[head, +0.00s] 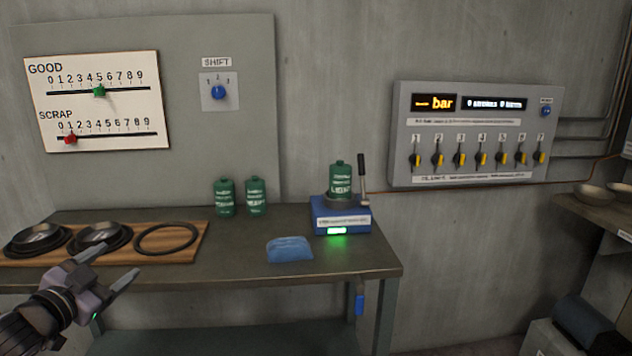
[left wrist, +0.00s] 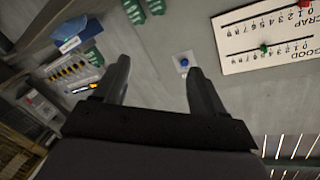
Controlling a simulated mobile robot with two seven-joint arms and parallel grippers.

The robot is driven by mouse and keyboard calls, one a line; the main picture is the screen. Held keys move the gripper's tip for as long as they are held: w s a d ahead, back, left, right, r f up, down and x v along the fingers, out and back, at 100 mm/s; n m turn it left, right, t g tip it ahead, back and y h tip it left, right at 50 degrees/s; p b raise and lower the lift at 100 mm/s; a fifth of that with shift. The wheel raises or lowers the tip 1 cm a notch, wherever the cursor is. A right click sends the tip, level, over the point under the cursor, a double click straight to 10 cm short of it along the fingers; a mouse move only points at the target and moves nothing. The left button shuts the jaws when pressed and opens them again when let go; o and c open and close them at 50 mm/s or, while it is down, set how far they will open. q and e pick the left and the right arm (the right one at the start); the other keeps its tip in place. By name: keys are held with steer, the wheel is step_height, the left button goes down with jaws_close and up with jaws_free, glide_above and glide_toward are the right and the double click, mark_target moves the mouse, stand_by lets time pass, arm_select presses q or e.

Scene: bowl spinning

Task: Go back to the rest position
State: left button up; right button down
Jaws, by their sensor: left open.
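My left gripper (head: 108,277) is at the lower left in the head view, in front of the table's front edge and below the wooden board. Its two fingers are spread apart with nothing between them. In the left wrist view the same open fingers (left wrist: 158,85) point toward the wall, and the view is turned round. My right gripper is in neither view.
The table (head: 240,232) holds a wooden board (head: 200,238) with dark bowls and a ring, green canisters (head: 224,198), a blue cloth (head: 289,249) and a blue device (head: 341,215) bearing another canister. A control box (head: 475,135) and a GOOD/SCRAP counter board (head: 97,100) are on the wall.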

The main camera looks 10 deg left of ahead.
arm_select(q)
steer(key=s+d+f+n+g, duration=0.1)
steer(key=s+d+f, duration=0.25)
steer(key=f, duration=0.35)
steer(key=s+d+f+n+g+h, duration=0.1)
steer(key=s+d+f+g, duration=0.2)
steer(key=f, duration=0.4)
steer(key=s+d+f, duration=0.3)
steer(key=d+f, duration=0.2)
steer(key=f, duration=0.3)
steer(key=s+d+f+n+g+h, duration=0.1)
steer(key=s+d+f, duration=0.3)
steer(key=d, duration=0.3)
steer(key=s+d+f+n+g+h+p, duration=0.1)
steer(key=s+d+f, duration=0.3)
steer(key=s+d, duration=0.3)
steer(key=shift+s+d+g, duration=0.2)
steer(key=shift+d+g, duration=0.1)
steer(key=shift+d, duration=0.3)
